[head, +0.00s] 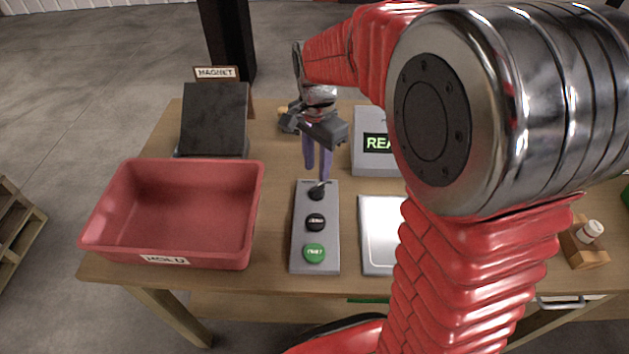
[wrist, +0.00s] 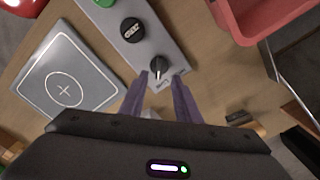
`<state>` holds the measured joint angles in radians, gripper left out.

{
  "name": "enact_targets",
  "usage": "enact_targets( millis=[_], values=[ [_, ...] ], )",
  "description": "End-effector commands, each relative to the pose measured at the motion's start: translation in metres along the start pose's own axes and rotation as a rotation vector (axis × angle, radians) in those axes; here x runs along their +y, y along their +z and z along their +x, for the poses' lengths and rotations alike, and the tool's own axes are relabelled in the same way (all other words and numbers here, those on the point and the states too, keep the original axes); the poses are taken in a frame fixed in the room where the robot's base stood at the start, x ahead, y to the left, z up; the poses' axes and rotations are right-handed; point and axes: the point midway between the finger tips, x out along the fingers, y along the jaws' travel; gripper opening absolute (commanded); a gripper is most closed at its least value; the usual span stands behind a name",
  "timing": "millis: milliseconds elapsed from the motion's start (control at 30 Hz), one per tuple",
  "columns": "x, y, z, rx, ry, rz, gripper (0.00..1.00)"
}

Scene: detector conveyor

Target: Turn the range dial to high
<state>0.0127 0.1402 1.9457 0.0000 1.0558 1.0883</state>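The range dial is a black knob (head: 317,193) at the far end of a grey control panel (head: 329,256) on the wooden table. In the wrist view the dial (wrist: 159,66) shows a light pointer line, with small labels beside it too small to read. My gripper (head: 317,170) points down just beyond the dial, its two purple fingers apart and empty. In the wrist view the fingertips (wrist: 161,75) lie close to the dial, one on either side of its near edge; I cannot tell whether they touch it.
The panel also has a black button (head: 316,222) and a green button (head: 314,252). A red bin (head: 253,210) labelled HOLD stands left, a MAGNET block (head: 214,118) behind it. Right are a metal plate (head: 380,235) and a display box (head: 366,160), partly hidden by my arm.

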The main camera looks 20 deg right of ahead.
Motion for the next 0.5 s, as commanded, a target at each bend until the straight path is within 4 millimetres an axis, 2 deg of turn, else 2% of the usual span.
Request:
enact_targets(
  millis=[300, 500],
  values=[
    [0.001, 0.0, 0.047, -0.002, 0.003, 0.0, 0.3],
    [0.0, 0.0, 0.059, 0.0, 0.0, -0.001, 0.3]
  ],
)
